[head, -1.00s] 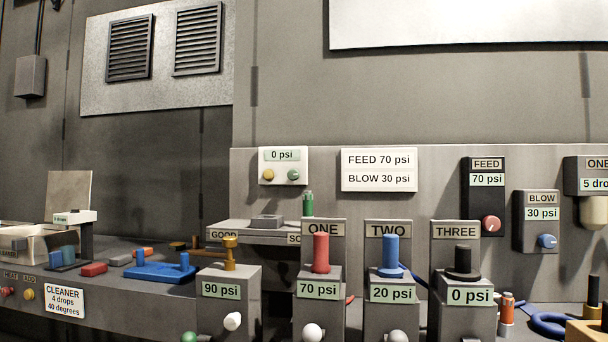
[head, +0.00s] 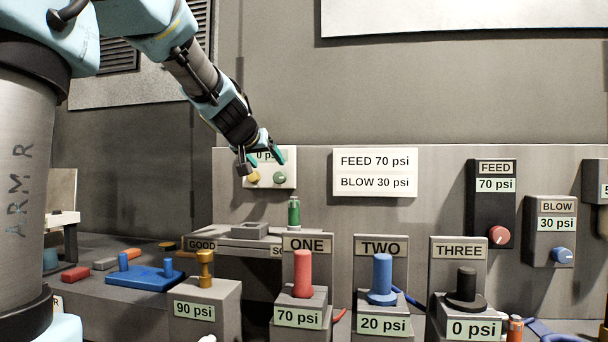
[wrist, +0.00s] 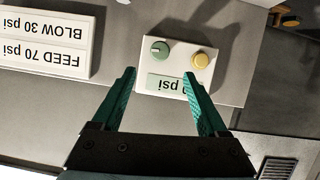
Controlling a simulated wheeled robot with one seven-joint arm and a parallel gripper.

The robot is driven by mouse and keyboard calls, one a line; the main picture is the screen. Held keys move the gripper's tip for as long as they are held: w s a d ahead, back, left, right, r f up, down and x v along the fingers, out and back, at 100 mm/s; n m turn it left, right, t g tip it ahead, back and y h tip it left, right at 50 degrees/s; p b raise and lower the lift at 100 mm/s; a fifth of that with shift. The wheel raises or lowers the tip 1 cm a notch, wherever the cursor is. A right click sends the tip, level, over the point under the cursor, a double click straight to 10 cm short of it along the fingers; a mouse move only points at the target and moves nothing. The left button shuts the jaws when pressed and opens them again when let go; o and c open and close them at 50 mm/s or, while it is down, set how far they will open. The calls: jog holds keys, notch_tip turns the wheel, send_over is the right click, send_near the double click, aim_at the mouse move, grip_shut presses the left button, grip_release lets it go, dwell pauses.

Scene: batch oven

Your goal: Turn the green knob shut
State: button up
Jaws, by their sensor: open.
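The green knob (head: 280,178) is a small round dial on the white wall box (head: 262,182), to the right of a yellow knob (head: 253,177). My gripper (head: 262,165) is in front of that box in the head view and hides part of its "0 psi" display. In the wrist view, turned upside down, the green knob (wrist: 160,48) shows a pale mark across its face. The yellow knob (wrist: 200,60) is beside it. My gripper's two teal fingers (wrist: 163,75) are spread wide and empty, apart from both knobs.
A sign with "FEED 70 psi" and "BLOW 30 psi" (head: 375,173) is on the wall right of the box. Below stand a green cylinder (head: 293,212) and posts topped in red (head: 302,275), blue (head: 382,278) and black (head: 466,288).

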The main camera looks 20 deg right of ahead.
aim_at(278, 176)
jog(key=x, duration=1)
jog(key=shift+w+d+f+p, duration=0.1)
jog(key=shift+w+f+p, duration=0.1)
jog(key=shift+w+p, duration=0.1)
jog(key=shift+c, duration=0.3)
grip_shut()
